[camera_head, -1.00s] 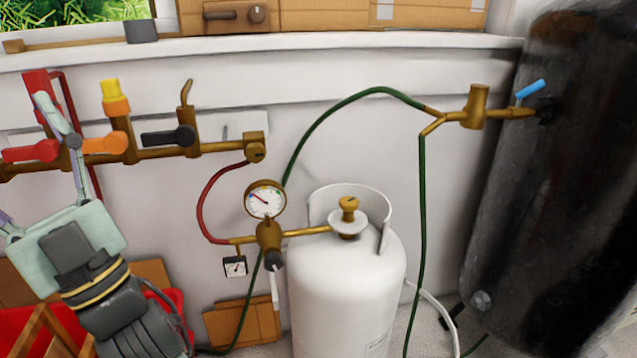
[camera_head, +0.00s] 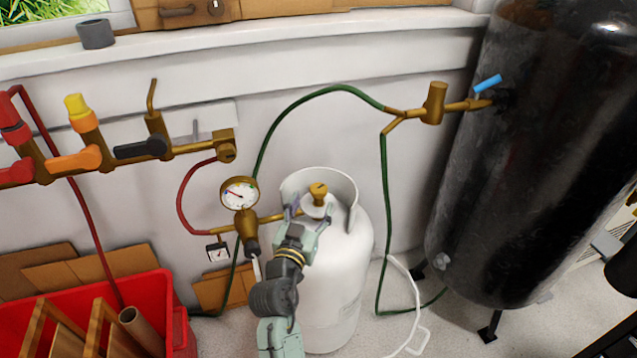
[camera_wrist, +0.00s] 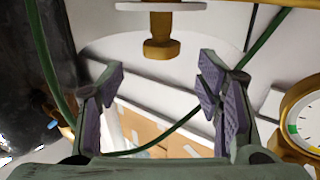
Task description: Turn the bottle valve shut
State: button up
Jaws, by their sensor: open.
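The white gas bottle (camera_head: 335,270) stands on the floor in the middle of the head view. Its brass valve knob (camera_head: 319,190) sits upright on top, inside the white collar (camera_head: 290,183). My gripper (camera_head: 312,214) is at the top of the bottle, close to the knob on its near side. In the wrist view, the knob (camera_wrist: 161,42) shows at the top centre, upside down, beyond the gap between the fingers. My gripper (camera_wrist: 160,92) is open, with nothing between its purple pads. It appears apart from the knob.
A round gauge (camera_head: 239,194) and brass pipe stand left of the bottle. Green hoses run to a brass fitting with a blue lever (camera_head: 488,83) at the black tank (camera_head: 515,170). A red crate (camera_head: 165,325) is at lower left. Valves line the wall pipe.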

aim_at(316, 195)
jog(key=p+x, duration=0.1)
jog(key=x, duration=0.6)
jog(key=shift+w+p, duration=0.15)
jog(key=shift+p, duration=0.25)
jog(key=shift+c, duration=0.3)
jog(key=c, duration=1.1)
jog(key=shift+b, duration=0.3)
